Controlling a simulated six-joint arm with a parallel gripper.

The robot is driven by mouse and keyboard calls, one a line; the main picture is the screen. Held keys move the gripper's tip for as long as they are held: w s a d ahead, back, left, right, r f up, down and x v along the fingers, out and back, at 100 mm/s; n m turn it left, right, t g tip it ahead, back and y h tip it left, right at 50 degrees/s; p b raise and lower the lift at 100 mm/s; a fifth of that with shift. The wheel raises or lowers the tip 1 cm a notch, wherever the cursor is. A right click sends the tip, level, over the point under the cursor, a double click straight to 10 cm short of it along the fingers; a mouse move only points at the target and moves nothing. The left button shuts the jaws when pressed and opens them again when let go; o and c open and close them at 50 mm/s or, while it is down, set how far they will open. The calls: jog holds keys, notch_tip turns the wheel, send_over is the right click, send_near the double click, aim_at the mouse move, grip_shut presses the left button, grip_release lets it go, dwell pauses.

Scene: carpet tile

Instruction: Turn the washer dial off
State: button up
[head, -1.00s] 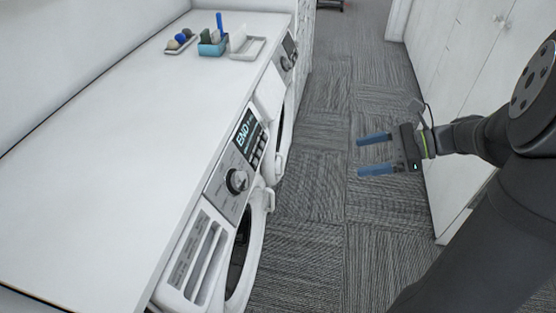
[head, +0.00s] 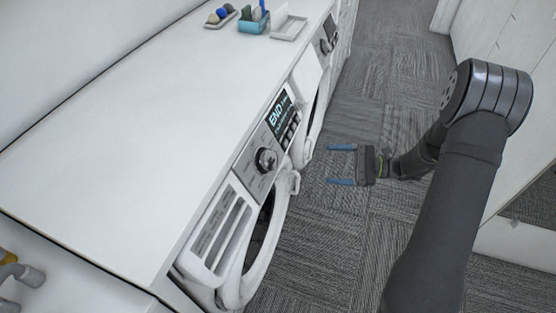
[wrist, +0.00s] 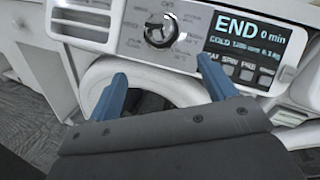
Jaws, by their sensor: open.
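The washer dial (head: 265,159) is a round dark knob with a silvery face on the front panel of the nearer washer (head: 212,240). In the wrist view the dial (wrist: 160,30) is at the top, above and between my fingertips, with a pointer line on it. The display (head: 277,115) beside it reads END; in the wrist view the display (wrist: 248,40) reads "END 0 min". My gripper (head: 329,164) is open and empty, with blue fingers pointing at the washer front, apart from the dial. In the wrist view my gripper (wrist: 160,78) sits below the dial.
The white countertop (head: 150,130) runs above the washers. A second machine (head: 327,40) stands farther along. A round washer door (head: 282,230) juts out below the panel. A teal holder (head: 254,23) and trays are at the back. Carpet (head: 350,235) is clear between counter and cabinets.

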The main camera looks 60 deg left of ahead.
aim_at(276, 160)
jog(key=x, duration=1.6)
jog(key=shift+s, duration=0.1)
jog(key=shift+c, duration=0.5)
jog(key=c, duration=0.9)
